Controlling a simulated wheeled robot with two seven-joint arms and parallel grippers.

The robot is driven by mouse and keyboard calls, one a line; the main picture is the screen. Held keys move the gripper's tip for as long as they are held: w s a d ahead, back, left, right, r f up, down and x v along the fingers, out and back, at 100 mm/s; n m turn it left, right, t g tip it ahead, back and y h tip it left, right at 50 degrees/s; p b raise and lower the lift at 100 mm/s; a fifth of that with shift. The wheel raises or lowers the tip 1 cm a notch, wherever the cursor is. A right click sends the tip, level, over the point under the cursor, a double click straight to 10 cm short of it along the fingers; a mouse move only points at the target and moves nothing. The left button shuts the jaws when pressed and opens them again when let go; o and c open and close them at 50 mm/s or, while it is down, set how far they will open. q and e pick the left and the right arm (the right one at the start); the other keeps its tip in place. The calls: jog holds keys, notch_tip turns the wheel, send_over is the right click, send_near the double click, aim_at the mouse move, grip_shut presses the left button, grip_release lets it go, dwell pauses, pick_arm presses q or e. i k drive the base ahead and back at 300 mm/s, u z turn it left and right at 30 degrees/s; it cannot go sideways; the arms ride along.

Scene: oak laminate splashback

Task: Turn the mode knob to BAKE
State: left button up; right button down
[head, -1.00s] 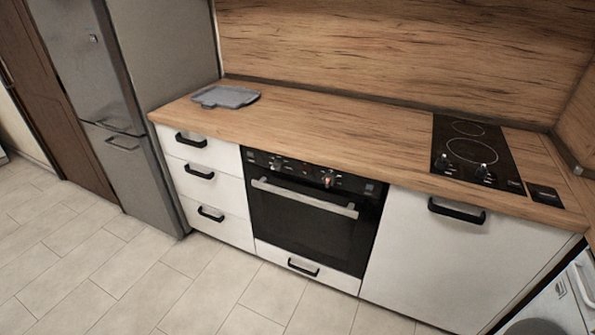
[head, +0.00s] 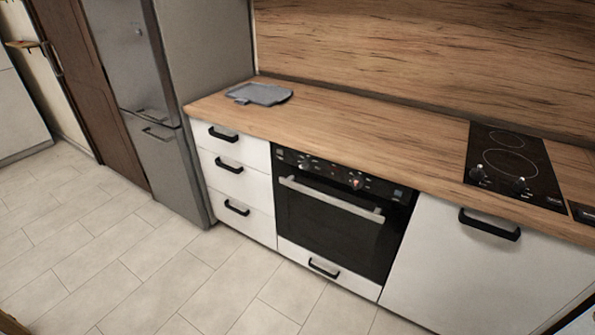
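The built-in oven (head: 335,223) is black with a silver bar handle (head: 331,199) and a closed door. Its control panel (head: 338,173) runs along the top under the counter edge. A knob (head: 303,163) sits at the panel's left and another knob (head: 355,183), with a reddish spot, sits right of the middle. The labels and pointer positions are too small to read, so I cannot tell which knob is for mode. Neither of my grippers is in the head view.
A grey tray (head: 259,94) lies on the wooden counter (head: 380,130) at its left. A black hob (head: 514,164) with two knobs is set in at the right. White drawers (head: 235,183) and a steel fridge (head: 175,100) stand left of the oven. The tiled floor (head: 150,265) in front is clear.

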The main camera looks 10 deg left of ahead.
aim_at(306, 164)
jog(key=k, duration=0.45)
jog(key=u, duration=1.35)
jog(key=i, duration=1)
jog(key=z, duration=2.75)
